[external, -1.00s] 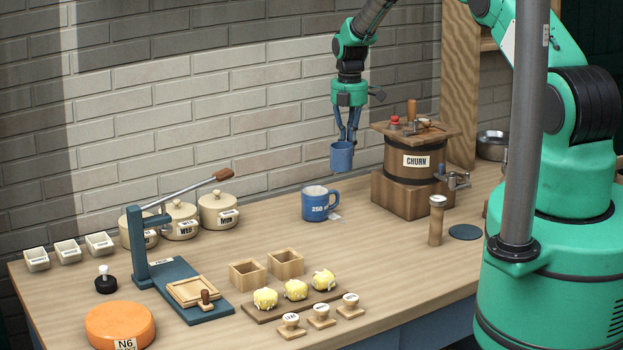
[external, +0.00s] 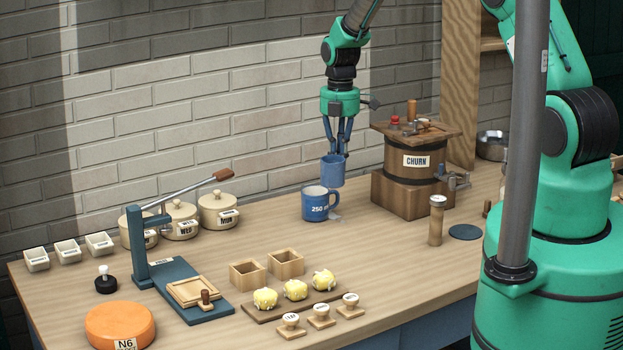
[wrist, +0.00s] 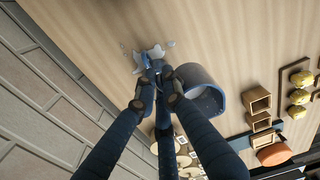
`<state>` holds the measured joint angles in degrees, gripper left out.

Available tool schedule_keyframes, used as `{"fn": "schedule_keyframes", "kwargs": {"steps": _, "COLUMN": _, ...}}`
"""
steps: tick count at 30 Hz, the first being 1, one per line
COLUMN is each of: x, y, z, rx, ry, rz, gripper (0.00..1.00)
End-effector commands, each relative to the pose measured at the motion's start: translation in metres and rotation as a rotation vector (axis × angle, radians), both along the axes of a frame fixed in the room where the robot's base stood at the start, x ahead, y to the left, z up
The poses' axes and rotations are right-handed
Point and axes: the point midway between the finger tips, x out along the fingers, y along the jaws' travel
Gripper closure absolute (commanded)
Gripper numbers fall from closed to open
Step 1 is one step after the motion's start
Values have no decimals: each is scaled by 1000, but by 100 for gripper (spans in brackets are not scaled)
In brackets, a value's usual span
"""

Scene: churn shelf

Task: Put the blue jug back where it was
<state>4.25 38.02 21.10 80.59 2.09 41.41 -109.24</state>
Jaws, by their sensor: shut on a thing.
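My gripper (external: 336,151) is shut on a small plain blue jug (external: 332,173) and holds it in the air above the back of the bench. The jug looks nearly upright, just above and right of a larger blue mug (external: 316,208) marked 250, which stands on the bench. In the wrist view my fingertips (wrist: 155,82) are closed together, with a blue vessel (wrist: 184,78) directly beside them. I cannot tell for sure which of the two blue vessels that is. Where the fingers grip the jug is partly hidden.
A pale patch (external: 335,217) lies by the mug. The churn (external: 412,160) stands on a wooden block to the right. Lidded pots (external: 218,209) and a blue press (external: 180,290) are left. Wooden boxes (external: 286,264) and yellow lumps are in front. Bench between mug and boxes is clear.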

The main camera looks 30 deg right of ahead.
Motion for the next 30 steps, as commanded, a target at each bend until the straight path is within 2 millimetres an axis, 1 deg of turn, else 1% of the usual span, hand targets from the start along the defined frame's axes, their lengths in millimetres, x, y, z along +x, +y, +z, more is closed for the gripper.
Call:
{"fn": "schedule_keyframes", "kwargs": {"steps": 1, "x": -10, "y": 7, "z": 0, "rx": 0, "ry": 0, "rz": 6, "gripper": 100}}
{"fn": "schedule_keyframes", "kwargs": {"steps": 6, "x": -43, "y": 28, "z": 0, "rx": 1, "ry": 1, "rz": 24, "gripper": 100}}
{"fn": "schedule_keyframes", "kwargs": {"steps": 14, "x": -97, "y": 55, "z": -1, "rx": 3, "ry": 3, "rz": 51, "gripper": 100}}
{"fn": "schedule_keyframes", "kwargs": {"steps": 18, "x": -128, "y": 69, "z": -3, "rx": 3, "ry": 4, "rz": 66, "gripper": 100}}
{"fn": "schedule_keyframes", "kwargs": {"steps": 24, "x": -173, "y": 85, "z": -6, "rx": 3, "ry": 5, "rz": 86, "gripper": 100}}
{"fn": "schedule_keyframes", "kwargs": {"steps": 30, "x": -204, "y": 94, "z": -9, "rx": 3, "ry": 7, "rz": 98, "gripper": 100}}
